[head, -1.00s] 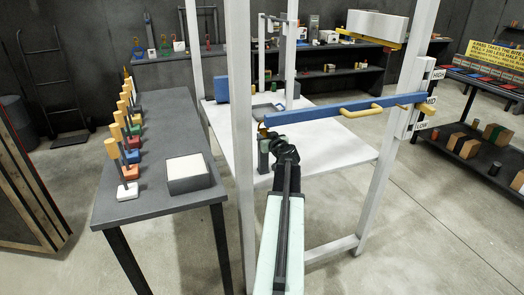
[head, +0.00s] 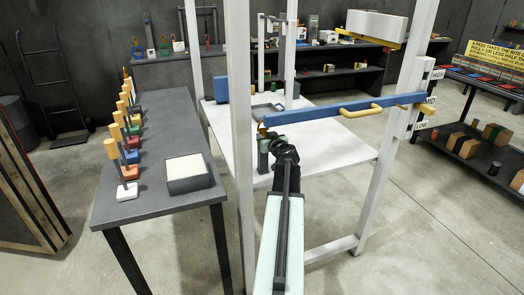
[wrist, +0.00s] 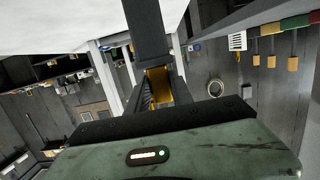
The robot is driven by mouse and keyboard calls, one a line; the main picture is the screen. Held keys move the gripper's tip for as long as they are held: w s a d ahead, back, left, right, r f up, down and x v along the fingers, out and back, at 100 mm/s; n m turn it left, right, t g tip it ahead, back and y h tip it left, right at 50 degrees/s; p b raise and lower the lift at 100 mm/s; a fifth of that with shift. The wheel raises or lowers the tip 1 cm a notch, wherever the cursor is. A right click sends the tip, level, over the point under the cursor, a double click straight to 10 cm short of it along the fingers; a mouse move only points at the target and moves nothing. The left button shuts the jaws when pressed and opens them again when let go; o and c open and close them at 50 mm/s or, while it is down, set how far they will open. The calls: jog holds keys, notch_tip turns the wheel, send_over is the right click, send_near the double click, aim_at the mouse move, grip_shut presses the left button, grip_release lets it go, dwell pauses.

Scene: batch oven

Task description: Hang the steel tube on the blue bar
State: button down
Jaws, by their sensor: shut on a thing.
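The blue bar (head: 345,108) runs across between the two white posts, with a yellow handle on its middle. My gripper (head: 270,147) is just below the bar's left end. A grey upright piece, which looks like the steel tube (head: 263,158), is at its jaws, with a yellow part above it near the bar's end. In the wrist view a dark square length of tube (wrist: 147,35) stands out from my jaws, with yellow showing between them. My gripper is shut on it. Whether the tube touches the bar cannot be told.
A white table (head: 330,150) lies under the bar. A grey table (head: 130,210) at left holds several yellow-topped pegs and an open box (head: 190,184). Shelves (head: 350,80) stand behind.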

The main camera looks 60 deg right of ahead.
dwell(0.3)
notch_tip(320, 180, up, 4)
jog(key=p, duration=0.4)
jog(key=shift+d, duration=0.1)
dwell(0.7)
